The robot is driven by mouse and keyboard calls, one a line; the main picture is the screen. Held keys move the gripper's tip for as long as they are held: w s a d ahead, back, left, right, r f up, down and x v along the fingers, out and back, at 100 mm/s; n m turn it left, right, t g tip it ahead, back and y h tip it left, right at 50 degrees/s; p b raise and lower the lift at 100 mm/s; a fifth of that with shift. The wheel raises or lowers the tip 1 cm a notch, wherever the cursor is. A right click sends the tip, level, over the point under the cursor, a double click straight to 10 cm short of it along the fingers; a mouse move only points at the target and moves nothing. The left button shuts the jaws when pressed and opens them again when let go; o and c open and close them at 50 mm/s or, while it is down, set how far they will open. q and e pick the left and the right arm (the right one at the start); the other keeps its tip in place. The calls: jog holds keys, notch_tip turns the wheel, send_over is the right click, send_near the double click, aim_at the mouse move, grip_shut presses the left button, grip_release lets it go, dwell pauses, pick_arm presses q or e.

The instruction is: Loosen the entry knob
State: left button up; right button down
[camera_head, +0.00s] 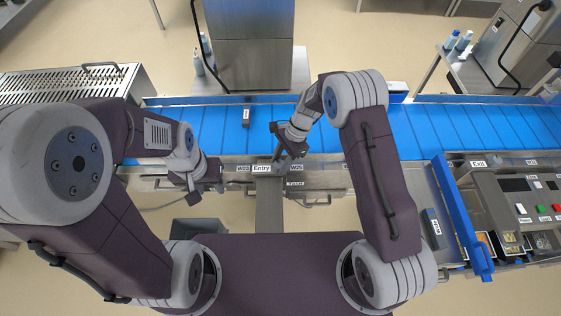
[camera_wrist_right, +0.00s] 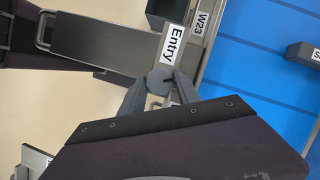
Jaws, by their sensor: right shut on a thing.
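The entry knob (camera_wrist_right: 157,78) is a round grey knob beside the white "Entry" label (camera_wrist_right: 173,43), on the machine's metal front rail. In the right wrist view the two fingers of my right gripper (camera_wrist_right: 160,91) are on either side of it, shut on it. The label also shows in the head view (camera_head: 262,169), where my right gripper (camera_head: 281,165) reaches down just right of it and hides the knob. My left gripper (camera_head: 194,194) hangs left of the label, apart from it, pointing down; its fingers are too small to judge.
A control panel (camera_head: 528,200) with buttons is at right. A grey bin (camera_head: 198,229) is below my left gripper. Bottles (camera_head: 456,41) stand at the back.

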jog(key=n, duration=0.1)
jog(key=n+g+b, duration=0.1)
jog(key=n, duration=0.1)
jog(key=shift+w+a+n+h, duration=0.1)
jog(key=shift+w+n+h, duration=0.1)
jog(key=shift+n+h, duration=0.15)
jog(key=n, duration=0.2)
jog(key=n+g+h+b, duration=0.1)
jog(key=n, duration=0.1)
jog(key=shift+a+n+h, duration=0.1)
jog(key=shift+n+h, duration=0.15)
jog(key=n+h+b, duration=0.1)
jog(key=n, duration=0.2)
jog(key=shift+a+n, duration=0.1)
jog(key=shift+n, duration=0.2)
jog(key=shift+r+n+h+b, duration=0.1)
jog(key=shift+n+h+b, duration=0.25)
jog(key=shift+n+h, duration=0.95)
jog(key=shift+n+y, duration=0.4)
jog(key=shift+n, duration=0.2)
jog(key=c, duration=0.9)
grip_release()
